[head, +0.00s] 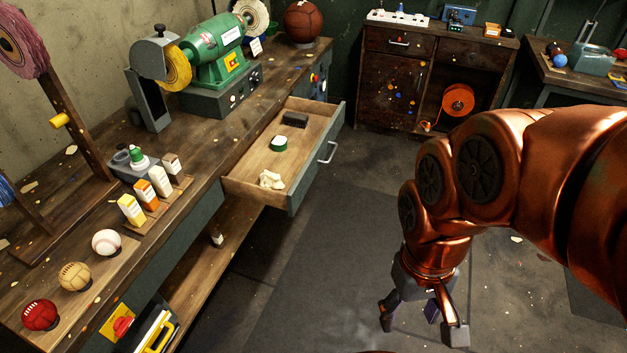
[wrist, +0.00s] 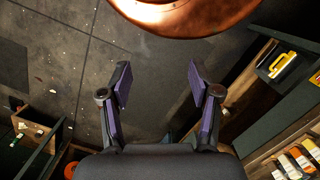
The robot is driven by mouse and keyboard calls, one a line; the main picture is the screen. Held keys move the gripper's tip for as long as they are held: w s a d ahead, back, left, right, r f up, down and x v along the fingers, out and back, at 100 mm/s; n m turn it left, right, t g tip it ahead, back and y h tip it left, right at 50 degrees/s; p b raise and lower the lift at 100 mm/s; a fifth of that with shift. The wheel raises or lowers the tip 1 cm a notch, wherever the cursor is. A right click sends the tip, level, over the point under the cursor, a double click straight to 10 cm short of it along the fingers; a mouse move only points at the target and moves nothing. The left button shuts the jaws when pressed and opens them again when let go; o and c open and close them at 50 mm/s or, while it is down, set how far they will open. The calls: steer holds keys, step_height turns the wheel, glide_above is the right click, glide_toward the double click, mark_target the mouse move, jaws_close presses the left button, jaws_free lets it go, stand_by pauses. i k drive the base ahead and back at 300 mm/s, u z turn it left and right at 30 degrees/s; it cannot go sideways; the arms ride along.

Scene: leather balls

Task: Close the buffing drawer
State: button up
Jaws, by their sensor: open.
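The buffing drawer (head: 296,195) stands pulled out from the workbench under the green buffing machine (head: 217,58). It has a grey-green front with a metal handle (head: 328,152). Inside lie a dark block (head: 295,119), a green-lidded round tin (head: 279,143) and a crumpled pale cloth (head: 271,179). My gripper (head: 408,318) hangs over the floor to the right of the drawer and in front of it, apart from the handle. In the wrist view my gripper (wrist: 158,92) has its two fingers spread, with nothing between them.
The workbench (head: 215,205) carries a baseball (head: 106,242), a tan ball (head: 75,276), a red ball (head: 40,314) and several bottles. A dark cabinet (head: 394,85) stands at the back. The floor (head: 330,245) between drawer and gripper is clear.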

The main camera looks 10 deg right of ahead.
mark_target(297, 167)
steer(key=u, duration=0.1)
steer(key=k, duration=0.3)
steer(key=z, duration=0.6)
steer(key=i, duration=0.65)
steer(key=u, duration=1.5)
